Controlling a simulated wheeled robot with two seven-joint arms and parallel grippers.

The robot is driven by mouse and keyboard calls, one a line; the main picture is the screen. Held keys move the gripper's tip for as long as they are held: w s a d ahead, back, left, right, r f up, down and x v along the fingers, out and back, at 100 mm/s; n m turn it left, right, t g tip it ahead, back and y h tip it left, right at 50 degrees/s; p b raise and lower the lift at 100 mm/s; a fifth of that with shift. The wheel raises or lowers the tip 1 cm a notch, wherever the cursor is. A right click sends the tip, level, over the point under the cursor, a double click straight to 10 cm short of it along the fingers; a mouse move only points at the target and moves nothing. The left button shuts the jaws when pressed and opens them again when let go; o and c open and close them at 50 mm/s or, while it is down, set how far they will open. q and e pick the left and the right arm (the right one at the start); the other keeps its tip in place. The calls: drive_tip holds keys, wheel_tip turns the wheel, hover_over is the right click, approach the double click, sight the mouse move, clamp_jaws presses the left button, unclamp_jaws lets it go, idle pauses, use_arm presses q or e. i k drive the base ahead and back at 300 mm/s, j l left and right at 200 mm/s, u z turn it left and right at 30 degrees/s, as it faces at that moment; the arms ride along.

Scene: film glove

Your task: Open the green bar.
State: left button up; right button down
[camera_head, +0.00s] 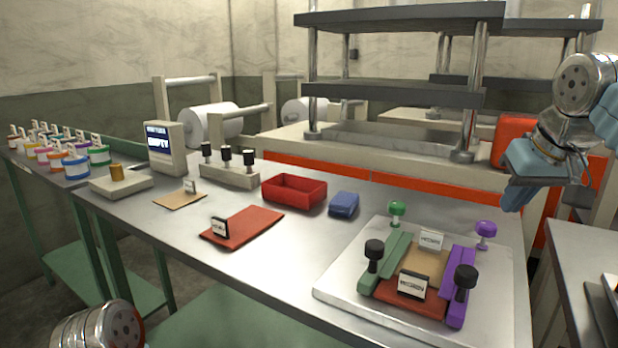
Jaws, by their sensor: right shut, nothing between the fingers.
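The green bar (392,258) lies on the left side of a fixture on a pale square plate (345,285) at the table's right. A black knob (373,252) stands at its near part, and a green knob (396,209) stands at its far end. A purple bar (457,285) lies opposite, with a brown sheet (424,262) between them. My right gripper (513,200) is at the upper right, above and apart from the fixture, shut and empty. Of my left arm only a rounded metal link shows at the bottom left; its gripper is out of view.
A red tray (294,190), a blue block (344,204) and a red mat (243,227) lie left of the fixture. A small screen (165,147) and several coloured jars (76,165) stand farther left. A grey shelved press (400,97) stands behind. The table's front middle is clear.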

sight(384, 258)
drive_tip(key=k, duration=1.5)
